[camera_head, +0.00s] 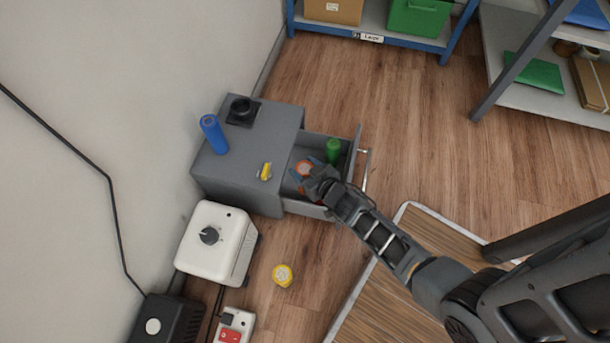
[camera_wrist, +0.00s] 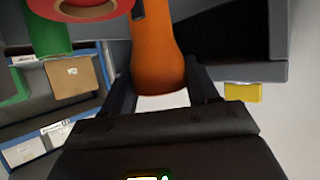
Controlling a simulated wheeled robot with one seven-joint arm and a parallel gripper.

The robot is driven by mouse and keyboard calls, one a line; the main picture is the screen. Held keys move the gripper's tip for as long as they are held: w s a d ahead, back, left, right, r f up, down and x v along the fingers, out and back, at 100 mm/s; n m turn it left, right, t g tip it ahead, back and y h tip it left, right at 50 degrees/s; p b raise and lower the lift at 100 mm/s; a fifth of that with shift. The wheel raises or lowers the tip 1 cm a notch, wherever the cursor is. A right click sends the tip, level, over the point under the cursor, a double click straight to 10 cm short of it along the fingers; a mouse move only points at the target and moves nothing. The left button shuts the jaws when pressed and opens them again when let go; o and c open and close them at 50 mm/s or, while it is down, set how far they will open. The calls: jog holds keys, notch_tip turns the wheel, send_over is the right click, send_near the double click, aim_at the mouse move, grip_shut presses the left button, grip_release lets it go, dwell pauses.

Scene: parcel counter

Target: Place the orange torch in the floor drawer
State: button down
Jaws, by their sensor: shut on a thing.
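The orange torch (camera_wrist: 160,55) stands between the two dark fingers of my gripper (camera_wrist: 165,90) in the wrist view, and they are shut on it. In the head view my gripper (camera_head: 311,178) is at the open floor drawer (camera_head: 318,211) of a grey cabinet. A red-orange round shape (camera_head: 304,166) shows at the fingers there; I cannot tell whether it is the torch's end or the roll. A red roll (camera_wrist: 85,10) is beside the torch in the wrist view. Whether the torch touches the drawer floor is hidden.
A green cylinder (camera_head: 333,150) stands in the drawer near its front. The cabinet top (camera_head: 255,140) holds a blue cylinder (camera_head: 213,134), a black item (camera_head: 242,110) and a small yellow item (camera_head: 265,171). A white box (camera_head: 217,243) and a yellow round item (camera_head: 282,275) are nearby.

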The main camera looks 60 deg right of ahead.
jog(key=shift+f+b, duration=1.15)
jog(key=shift+f, duration=0.65)
jog(key=shift+f, duration=0.2)
jog(key=shift+c, duration=1.5)
grip_release()
jog(key=shift+s+a+r, duration=0.1)
jog(key=shift+s+r, duration=0.15)
jog(key=shift+r, duration=0.15)
jog(key=p+v, duration=0.4)
jog(key=v, duration=0.7)
jog(key=shift+s+a+p, duration=0.1)
jog(key=shift+s+p, duration=0.15)
jog(key=shift+p, duration=0.15)
